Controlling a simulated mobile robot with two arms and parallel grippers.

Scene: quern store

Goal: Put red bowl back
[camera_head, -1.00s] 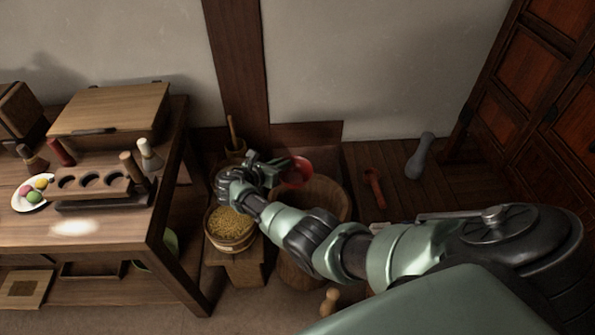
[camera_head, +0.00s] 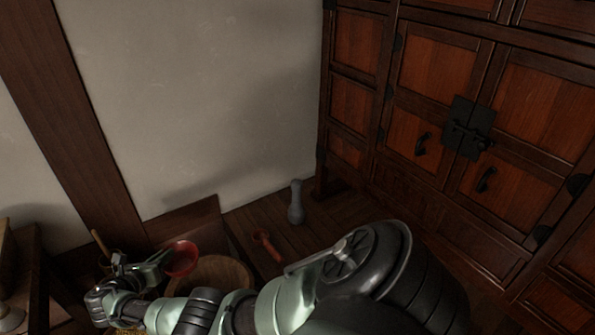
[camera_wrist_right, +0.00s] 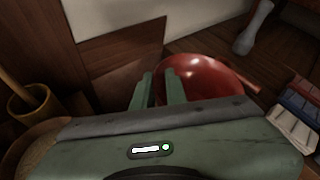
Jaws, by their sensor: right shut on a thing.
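The red bowl (camera_head: 181,258) is held at the lower left of the head view, above a round wooden tub (camera_head: 222,273). My right gripper (camera_head: 160,262) is shut on the bowl's near rim. In the right wrist view the red bowl (camera_wrist_right: 208,82) appears open side up, with the two green fingers of the right gripper (camera_wrist_right: 160,88) at its left edge. Part of the bowl is hidden behind the gripper body. My left gripper is in neither view.
A dark wooden cabinet (camera_head: 440,125) with shut doors stands at the right. A grey bottle-like object (camera_head: 296,203) and a red tool (camera_head: 266,244) are on the floor boards by the wall.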

